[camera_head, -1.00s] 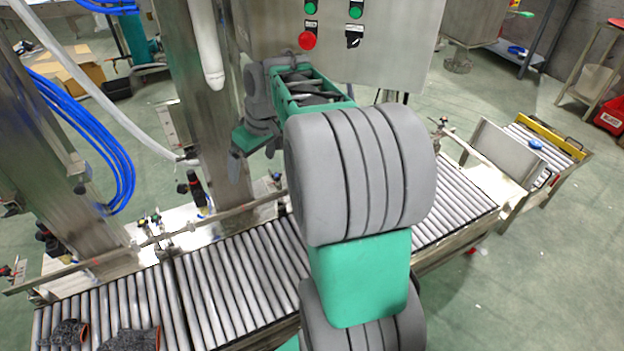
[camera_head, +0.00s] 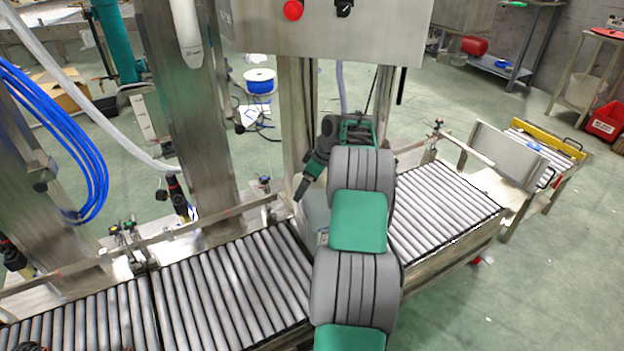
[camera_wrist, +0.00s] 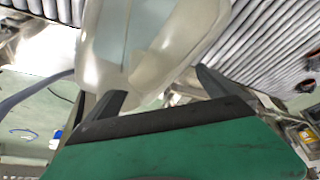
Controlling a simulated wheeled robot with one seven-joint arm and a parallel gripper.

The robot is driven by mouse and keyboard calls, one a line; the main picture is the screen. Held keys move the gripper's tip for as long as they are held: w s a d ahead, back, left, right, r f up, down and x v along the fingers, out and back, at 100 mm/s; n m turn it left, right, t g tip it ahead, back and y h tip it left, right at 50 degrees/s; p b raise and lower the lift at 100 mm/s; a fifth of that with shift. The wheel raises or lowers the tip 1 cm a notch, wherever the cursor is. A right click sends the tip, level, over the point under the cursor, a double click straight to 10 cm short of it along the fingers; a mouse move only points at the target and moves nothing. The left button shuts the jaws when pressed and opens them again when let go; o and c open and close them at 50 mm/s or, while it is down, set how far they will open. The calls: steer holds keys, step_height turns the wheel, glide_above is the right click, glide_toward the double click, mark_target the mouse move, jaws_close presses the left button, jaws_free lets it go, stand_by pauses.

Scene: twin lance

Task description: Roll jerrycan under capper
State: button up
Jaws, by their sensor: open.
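A translucent whitish jerrycan (camera_wrist: 145,40) fills the upper middle of the wrist view. In the head view, a pale part of it (camera_head: 317,212) shows on the roller conveyor (camera_head: 225,290), mostly hidden behind my arm. My gripper (camera_wrist: 160,94) is open, with its two dark fingertips to either side of the jerrycan's near end; I cannot tell whether they touch it. In the head view one dark finger of my gripper (camera_head: 300,189) points down beside the jerrycan. Steel columns and a control box (camera_head: 325,35) stand over the conveyor; I cannot tell which part is the capper.
A guide rail (camera_head: 190,228) runs along the conveyor's far side. Rollers (camera_head: 440,210) are clear to the right, leading to an upright steel plate (camera_head: 502,152). Blue hoses (camera_head: 85,150) hang at left. A cable reel (camera_head: 260,82) lies on the floor behind.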

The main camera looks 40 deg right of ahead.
steer(key=shift+w+f, duration=0.15)
steer(key=shift+f, duration=0.25)
steer(key=shift+a, duration=0.1)
jaws_close()
stand_by(0.8)
steer(key=shift+c, duration=2.4)
jaws_free()
steer(key=o, duration=0.5)
steer(key=shift+r, duration=0.15)
